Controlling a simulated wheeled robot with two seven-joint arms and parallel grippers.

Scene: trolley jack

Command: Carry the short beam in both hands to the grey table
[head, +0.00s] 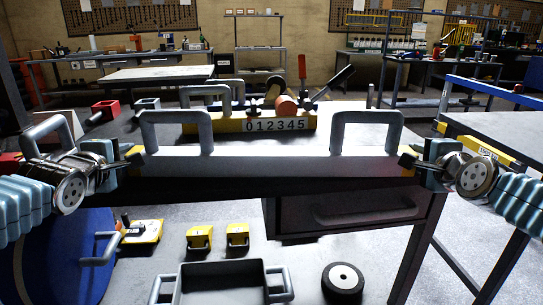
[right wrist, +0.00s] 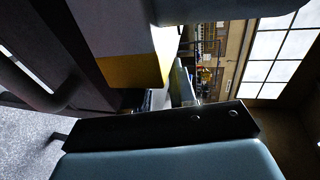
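The short beam (head: 275,163) is a pale bar with two grey arched handles and yellow ends. It lies level across the front of a dark bench in the head view. My left gripper (head: 134,157) is at its left end, and my right gripper (head: 408,160) is at its right end. Both are close to the yellow ends; contact and finger opening are unclear. The right wrist view shows a yellow end (right wrist: 135,72) close beside dark gripper parts.
A yellow-fronted carrier (head: 275,124) marked 012345 stands behind the beam, with tools. A drawer (head: 350,212) is below. A black tray (head: 222,283), a wheel (head: 343,282) and yellow blocks (head: 199,238) lie on the floor. A blue drum (head: 62,258) stands lower left.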

